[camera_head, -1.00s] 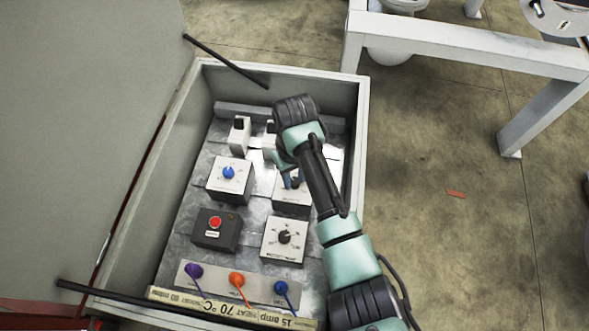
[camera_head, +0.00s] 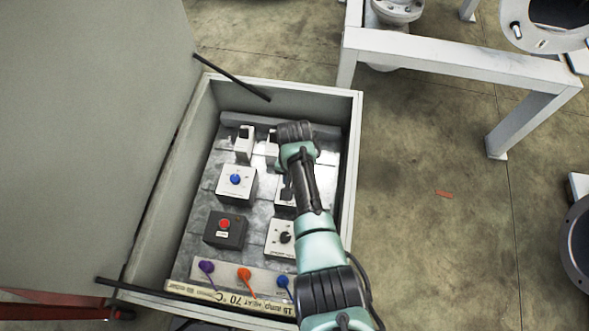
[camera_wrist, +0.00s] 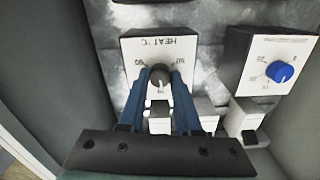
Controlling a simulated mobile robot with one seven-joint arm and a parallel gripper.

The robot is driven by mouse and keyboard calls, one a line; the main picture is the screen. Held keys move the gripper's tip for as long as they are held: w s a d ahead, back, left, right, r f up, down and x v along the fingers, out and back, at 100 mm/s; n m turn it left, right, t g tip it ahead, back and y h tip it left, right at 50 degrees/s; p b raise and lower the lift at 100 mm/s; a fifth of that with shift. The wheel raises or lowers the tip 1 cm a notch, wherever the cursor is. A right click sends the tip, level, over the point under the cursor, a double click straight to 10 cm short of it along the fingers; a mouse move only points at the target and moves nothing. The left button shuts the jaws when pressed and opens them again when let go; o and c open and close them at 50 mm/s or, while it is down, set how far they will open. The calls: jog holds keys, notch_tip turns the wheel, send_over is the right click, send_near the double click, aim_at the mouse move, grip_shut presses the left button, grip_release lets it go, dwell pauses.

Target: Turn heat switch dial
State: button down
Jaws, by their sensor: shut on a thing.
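The heat switch is a white box (camera_wrist: 185,48) labelled "HEAT °C" with a dark round dial (camera_wrist: 159,76) on its face, seen in the wrist view. My gripper (camera_wrist: 159,72) has its two blue fingers on either side of this dial, shut on it. In the head view the heat switch box (camera_head: 284,208) is mostly covered by my arm. The dial and my fingertips are largely hidden there.
A box with a blue dial (camera_head: 235,180) stands left of the heat switch. Nearer are a red button box (camera_head: 225,229), another dial box (camera_head: 280,238) and several coloured plugs on a strip. The cabinet walls (camera_head: 352,150) and open door (camera_head: 80,130) surround the panel.

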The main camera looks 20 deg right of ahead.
jog(key=shift+m, duration=0.6)
jog(key=shift+w, duration=0.1)
jog(key=c, duration=0.6)
grip_release()
notch_tip(320, 180, up, 13)
jog(key=p, duration=0.7)
jog(key=shift+p, duration=0.4)
